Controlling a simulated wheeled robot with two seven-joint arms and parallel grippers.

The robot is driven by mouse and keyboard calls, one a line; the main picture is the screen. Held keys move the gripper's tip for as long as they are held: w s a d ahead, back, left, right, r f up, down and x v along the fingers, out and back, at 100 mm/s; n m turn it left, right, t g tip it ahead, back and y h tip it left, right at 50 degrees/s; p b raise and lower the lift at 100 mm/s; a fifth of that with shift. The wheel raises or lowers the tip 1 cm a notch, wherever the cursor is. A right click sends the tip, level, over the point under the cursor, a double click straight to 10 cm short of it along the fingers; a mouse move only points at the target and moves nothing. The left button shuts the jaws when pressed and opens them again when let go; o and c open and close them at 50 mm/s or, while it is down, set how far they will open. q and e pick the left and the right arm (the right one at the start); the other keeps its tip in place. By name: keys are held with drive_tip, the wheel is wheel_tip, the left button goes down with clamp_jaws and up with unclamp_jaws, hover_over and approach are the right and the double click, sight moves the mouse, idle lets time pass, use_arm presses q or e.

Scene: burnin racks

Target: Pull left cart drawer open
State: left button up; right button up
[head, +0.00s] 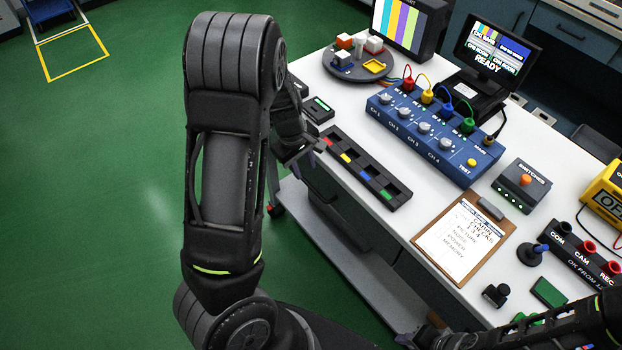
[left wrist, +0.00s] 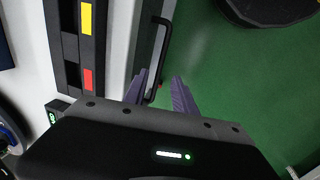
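The cart's dark drawer (head: 338,212) sits under the white worktop at its left side, partly hidden by my left arm. In the left wrist view its black bar handle (left wrist: 163,45) runs along the cart's side. My left gripper (head: 308,158) is beside the worktop edge, above the drawer. In the left wrist view the left gripper (left wrist: 162,88) has its two purple fingers apart, one on each side of the handle's near end. I cannot tell whether they touch it. My right gripper (head: 420,338) is at the bottom edge, mostly cut off or hidden, its opening unclear.
On the worktop are a black tray with coloured labels (head: 352,172), a blue channel box (head: 425,138), a clipboard (head: 463,240) and a switch box (head: 522,186). A lower grey shelf (head: 325,240) lies under the drawer. The green floor (head: 110,170) to the left is clear.

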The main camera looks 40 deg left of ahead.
sight(309, 184)
use_arm(q)
drive_tip(key=f, duration=0.2)
drive_tip(key=w+f, duration=0.1)
drive_tip(key=f, duration=0.4)
drive_tip(key=shift+w+d+f+b, duration=0.2)
drive_tip(key=shift+f+b, duration=0.1)
drive_tip(key=shift+c, duration=0.2)
clamp_jaws()
idle(0.9)
